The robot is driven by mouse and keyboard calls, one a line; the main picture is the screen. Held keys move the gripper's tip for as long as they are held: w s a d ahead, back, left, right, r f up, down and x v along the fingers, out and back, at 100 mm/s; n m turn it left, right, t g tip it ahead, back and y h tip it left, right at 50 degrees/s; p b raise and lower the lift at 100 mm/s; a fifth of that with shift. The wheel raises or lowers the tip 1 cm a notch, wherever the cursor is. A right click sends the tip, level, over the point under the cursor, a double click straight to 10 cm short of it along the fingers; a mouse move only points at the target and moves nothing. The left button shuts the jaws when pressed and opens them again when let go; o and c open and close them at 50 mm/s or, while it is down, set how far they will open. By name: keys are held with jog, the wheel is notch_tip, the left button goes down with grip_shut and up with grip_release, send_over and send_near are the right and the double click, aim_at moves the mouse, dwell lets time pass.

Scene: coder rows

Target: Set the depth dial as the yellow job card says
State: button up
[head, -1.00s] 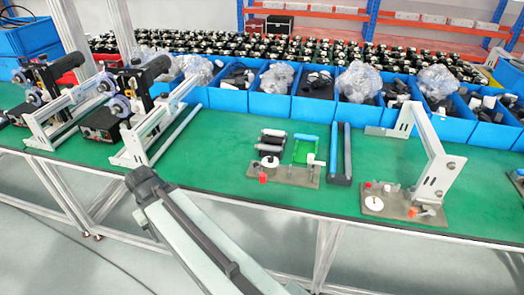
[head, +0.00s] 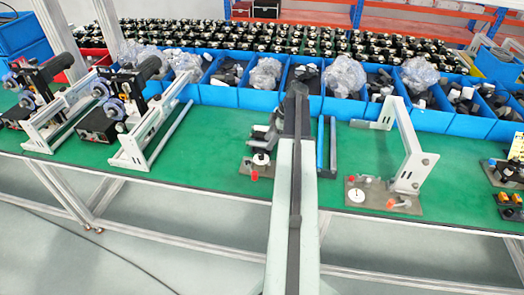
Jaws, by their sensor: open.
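A small plate near the table's middle carries a white round disc (head: 260,160) and a red knob (head: 254,176); my arm covers its right part. I cannot tell which disc is the depth dial, and no markings are readable. A pale yellow panel (head: 513,138) shows at the right edge; I cannot tell whether it is the job card.
Blue bins (head: 258,99) with bagged parts line the table's back. Grey bracket frames (head: 150,135) stand at left, and a tall grey bracket (head: 410,160) stands at right. Blue and black bars lie right of my arm. The green tabletop (head: 215,155) is clear left of it.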

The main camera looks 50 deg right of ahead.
aim_at(261, 154)
jog(key=b+x, duration=0.7)
jog(key=x, duration=0.1)
jog(key=shift+r, duration=0.1)
grip_shut()
